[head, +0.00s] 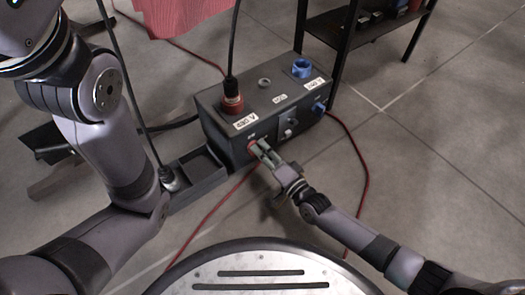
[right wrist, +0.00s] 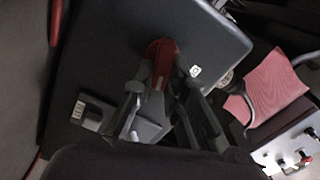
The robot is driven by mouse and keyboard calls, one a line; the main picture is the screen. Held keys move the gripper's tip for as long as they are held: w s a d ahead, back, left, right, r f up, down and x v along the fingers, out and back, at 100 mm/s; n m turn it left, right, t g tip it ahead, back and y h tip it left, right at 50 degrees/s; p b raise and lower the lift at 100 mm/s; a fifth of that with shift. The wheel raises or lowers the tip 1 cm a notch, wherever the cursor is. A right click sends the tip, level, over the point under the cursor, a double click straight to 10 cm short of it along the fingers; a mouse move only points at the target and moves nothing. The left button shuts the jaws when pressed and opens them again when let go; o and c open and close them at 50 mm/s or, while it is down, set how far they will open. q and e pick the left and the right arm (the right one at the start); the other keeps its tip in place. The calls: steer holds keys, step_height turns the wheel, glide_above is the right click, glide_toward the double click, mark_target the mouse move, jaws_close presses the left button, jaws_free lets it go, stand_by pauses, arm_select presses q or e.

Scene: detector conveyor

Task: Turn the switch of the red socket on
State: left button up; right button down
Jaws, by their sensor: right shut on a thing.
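The red socket (head: 232,103) is on top of the dark box at its left end, with a black plug and cable standing in it. Its red switch (head: 252,146) is on the box's front face below. My right gripper (head: 260,149) is at that switch, shut on it. In the right wrist view the red switch (right wrist: 160,52) shows between the two fingers, partly hidden by them. I cannot tell its exact turn angle. My left arm crosses the left side, but its gripper is out of view.
The dark box (head: 215,124) also carries a grey socket (head: 264,83), a blue socket (head: 301,68), a grey switch (head: 289,122) and a blue switch (head: 318,106). A tray (head: 198,180) holds a grey plug (head: 168,178). Red cables cross the floor; a shelf stands behind.

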steer(key=shift+f+m+b, duration=0.15)
steer(key=shift+m+b, duration=0.15)
steer(key=shift+m, duration=0.65)
steer(key=shift+f+m+b, duration=0.1)
steer(key=shift+m+b, duration=0.15)
steer(key=shift+m, duration=0.7)
steer(key=shift+d, duration=0.1)
steer(key=c, duration=1.6)
jaws_free()
steer(key=v, duration=1.2)
